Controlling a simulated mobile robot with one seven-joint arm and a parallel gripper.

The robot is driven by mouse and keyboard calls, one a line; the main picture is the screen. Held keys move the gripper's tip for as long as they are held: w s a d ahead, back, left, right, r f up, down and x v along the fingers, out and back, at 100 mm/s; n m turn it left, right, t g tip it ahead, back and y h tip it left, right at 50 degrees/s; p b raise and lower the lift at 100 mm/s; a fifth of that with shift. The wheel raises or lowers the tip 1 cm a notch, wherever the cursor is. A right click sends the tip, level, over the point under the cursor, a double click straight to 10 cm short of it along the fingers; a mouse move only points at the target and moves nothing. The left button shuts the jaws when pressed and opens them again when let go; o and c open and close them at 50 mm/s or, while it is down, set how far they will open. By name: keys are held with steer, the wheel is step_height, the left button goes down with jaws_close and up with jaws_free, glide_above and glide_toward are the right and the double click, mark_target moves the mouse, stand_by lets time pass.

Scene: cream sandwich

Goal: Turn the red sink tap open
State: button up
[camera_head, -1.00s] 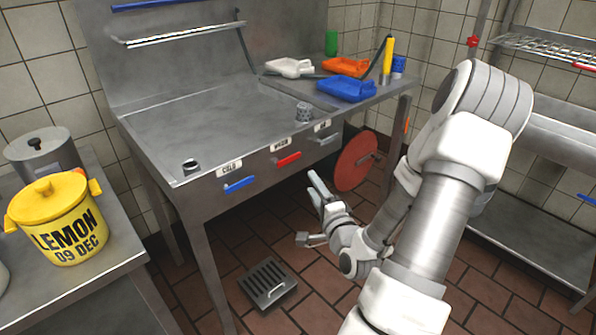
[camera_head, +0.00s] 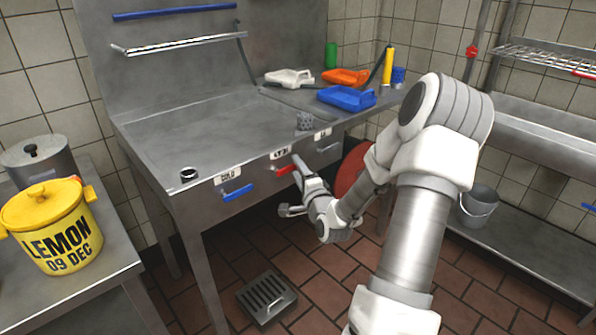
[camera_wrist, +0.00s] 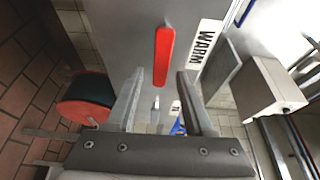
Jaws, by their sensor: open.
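The red tap handle (camera_head: 285,169) sits on the front panel of the steel sink, below a label. In the wrist view the red handle (camera_wrist: 163,56) stands lengthwise beside the label WARM (camera_wrist: 206,43). My gripper (camera_head: 291,187) is just in front of the panel, with one finger close to the right end of the handle. In the wrist view my gripper (camera_wrist: 160,80) is open and empty, and the handle's near end lines up between the fingertips. I cannot tell whether a finger touches it.
A blue handle (camera_head: 237,191) is to the left and a grey handle (camera_head: 328,147) to the right on the same panel. A red disc (camera_head: 352,168) stands under the sink.

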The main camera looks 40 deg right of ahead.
jaws_close()
stand_by(1.3)
